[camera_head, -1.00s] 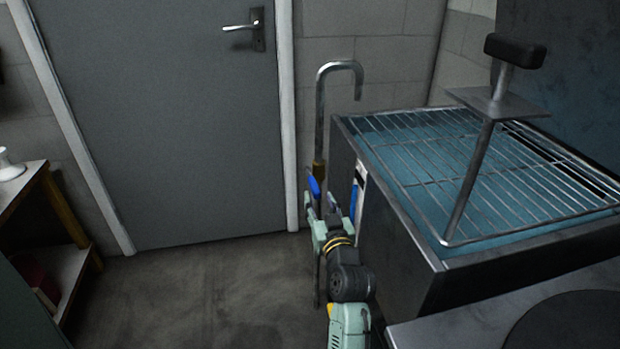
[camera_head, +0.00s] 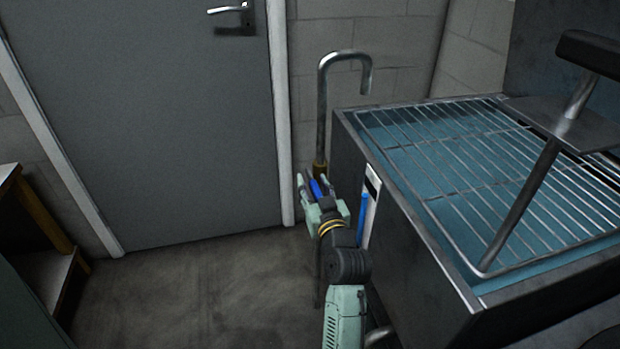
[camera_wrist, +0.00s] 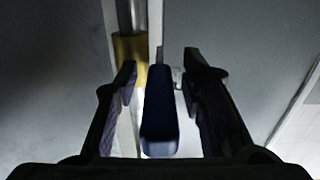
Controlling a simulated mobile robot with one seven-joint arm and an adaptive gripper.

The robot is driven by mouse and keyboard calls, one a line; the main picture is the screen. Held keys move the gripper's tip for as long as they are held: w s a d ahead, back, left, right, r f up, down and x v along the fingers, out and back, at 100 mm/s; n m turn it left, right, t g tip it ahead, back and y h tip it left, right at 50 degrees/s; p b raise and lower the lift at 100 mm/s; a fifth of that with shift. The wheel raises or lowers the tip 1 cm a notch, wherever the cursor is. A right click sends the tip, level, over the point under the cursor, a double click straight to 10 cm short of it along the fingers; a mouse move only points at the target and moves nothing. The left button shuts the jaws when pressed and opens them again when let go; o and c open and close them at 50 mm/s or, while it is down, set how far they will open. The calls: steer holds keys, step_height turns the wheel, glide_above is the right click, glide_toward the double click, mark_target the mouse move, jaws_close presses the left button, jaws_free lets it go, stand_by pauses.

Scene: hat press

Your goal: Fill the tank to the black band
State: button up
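The tank (camera_head: 400,245) is a dark metal box at right with blue water (camera_head: 450,195) under a wire rack. On its left side is a white gauge with a blue column (camera_head: 362,220); the column top is below the black band (camera_head: 373,178). A bent steel spout (camera_head: 323,110) rises from a brass valve (camera_head: 320,169) beside the tank's back left corner. No stream shows at its mouth. The valve's blue lever (camera_head: 317,188) is between the fingers of my gripper (camera_head: 316,186). In the wrist view the lever (camera_wrist: 160,110) has gaps on both sides; my gripper (camera_wrist: 160,78) is open around it.
The wire rack (camera_head: 440,150) carries a slanted post with a plate and black handle (camera_head: 590,52). A grey door (camera_head: 140,120) is behind at left. A wooden shelf unit (camera_head: 40,220) stands at far left. The floor (camera_head: 190,290) between is clear.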

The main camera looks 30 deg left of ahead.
steer(key=shift+w+a, duration=0.1)
jaws_close()
stand_by(0.5)
stand_by(0.4)
